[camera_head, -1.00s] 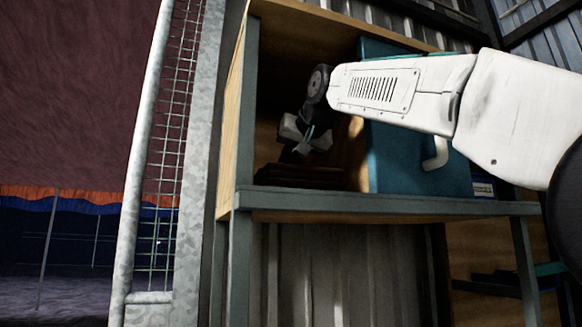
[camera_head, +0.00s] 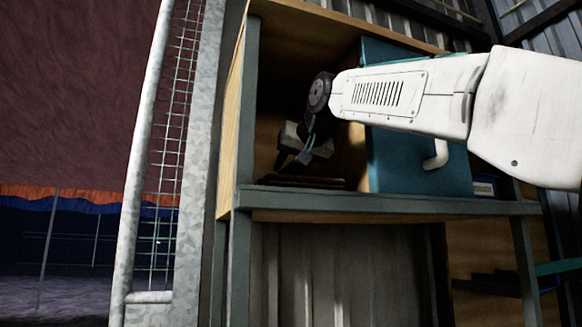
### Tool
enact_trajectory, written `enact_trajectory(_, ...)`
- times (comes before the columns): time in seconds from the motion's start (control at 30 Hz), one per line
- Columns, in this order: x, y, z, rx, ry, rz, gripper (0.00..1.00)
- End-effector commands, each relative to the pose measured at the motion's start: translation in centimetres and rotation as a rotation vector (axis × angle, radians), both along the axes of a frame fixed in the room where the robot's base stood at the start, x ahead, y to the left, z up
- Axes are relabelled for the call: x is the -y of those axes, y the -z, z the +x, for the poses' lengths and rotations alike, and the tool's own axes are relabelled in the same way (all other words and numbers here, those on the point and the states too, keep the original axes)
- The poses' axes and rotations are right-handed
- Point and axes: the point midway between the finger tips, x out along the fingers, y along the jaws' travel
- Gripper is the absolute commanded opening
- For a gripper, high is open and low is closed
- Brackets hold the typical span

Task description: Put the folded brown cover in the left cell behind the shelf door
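The folded brown cover (camera_head: 302,183) lies flat on the floor of the left cell (camera_head: 268,150) of the shelf, close to its front edge. The teal shelf door (camera_head: 410,165) with a white handle (camera_head: 436,155) stands to the right of this cell's opening. My gripper (camera_head: 293,163) reaches into the cell from the right and points down just above the cover. Its fingers look spread, with nothing visible between them. The cell's back is in deep shadow, and my arm hides part of the door.
A galvanised post with wire mesh (camera_head: 165,170) stands close to the shelf's left side. The shelf's front rail (camera_head: 390,207) runs below the cell. A small box (camera_head: 484,188) sits right of the door. Corrugated metal lies behind.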

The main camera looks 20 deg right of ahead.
Motion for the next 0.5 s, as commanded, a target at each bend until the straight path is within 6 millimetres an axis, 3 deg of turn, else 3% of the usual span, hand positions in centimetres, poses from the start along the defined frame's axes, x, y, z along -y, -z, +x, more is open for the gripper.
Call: enact_trajectory(0.5,0.7,-3.8,-9.2,0.003,0.001,0.000,0.38)
